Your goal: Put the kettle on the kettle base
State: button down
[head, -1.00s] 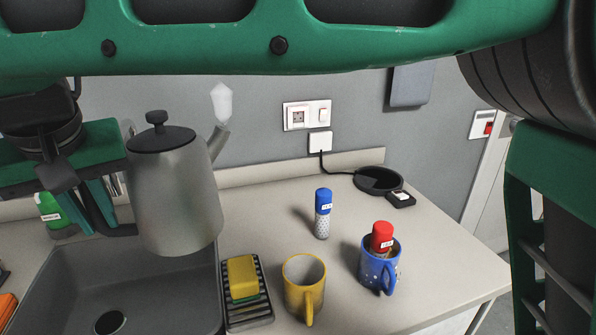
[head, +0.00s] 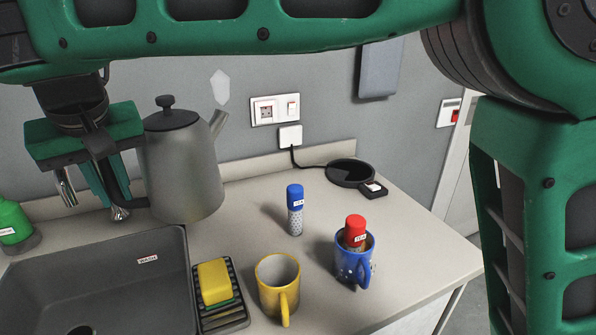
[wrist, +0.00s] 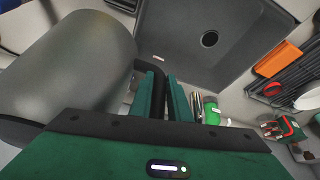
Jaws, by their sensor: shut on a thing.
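The grey kettle (head: 183,170) with a black lid hangs upright beside my gripper (head: 118,195), near the back edge of the sink in the head view. My gripper is shut on the kettle's black handle, to the left of the body. In the wrist view the kettle (wrist: 70,65) fills the upper left, and the fingers (wrist: 163,95) close around the handle. The kettle spout points right and up. The round black kettle base (head: 349,172) lies on the counter at the back right, its cord running to a wall plug. Nothing stands on it.
A blue-capped shaker (head: 295,210), a yellow mug (head: 277,285) and a blue mug (head: 352,265) holding a red-capped shaker (head: 355,232) stand on the counter. A sponge (head: 214,282) sits on a rack by the sink (head: 110,270).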

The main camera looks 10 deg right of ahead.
jog(key=w+d+f+m, duration=0.1)
jog(key=w+d, duration=1.3)
jog(key=w, duration=0.3)
jog(key=w+d+f+m, duration=0.1)
jog(key=w+d, duration=0.4)
jog(key=d, duration=0.5)
jog(key=w+d+f+m, duration=0.1)
jog(key=w+d, duration=0.4)
jog(key=d, duration=0.4)
jog(key=shift+h, duration=0.4)
jog(key=shift+w+d+f, duration=1.3)
jog(key=shift+w+f, duration=0.25)
jog(key=shift+f, duration=0.3)
jog(key=shift+w+d+f, duration=1.35)
jog(key=shift+w+f, duration=0.15)
jog(key=shift+f, duration=0.4)
jog(key=shift+w+d+f, duration=1.3)
jog(key=shift+w+f, duration=0.25)
jog(key=shift+f, duration=0.3)
jog(key=c, duration=1.7)
grip_release()
jog(key=shift+f, duration=0.15)
jog(key=shift+o, duration=0.2)
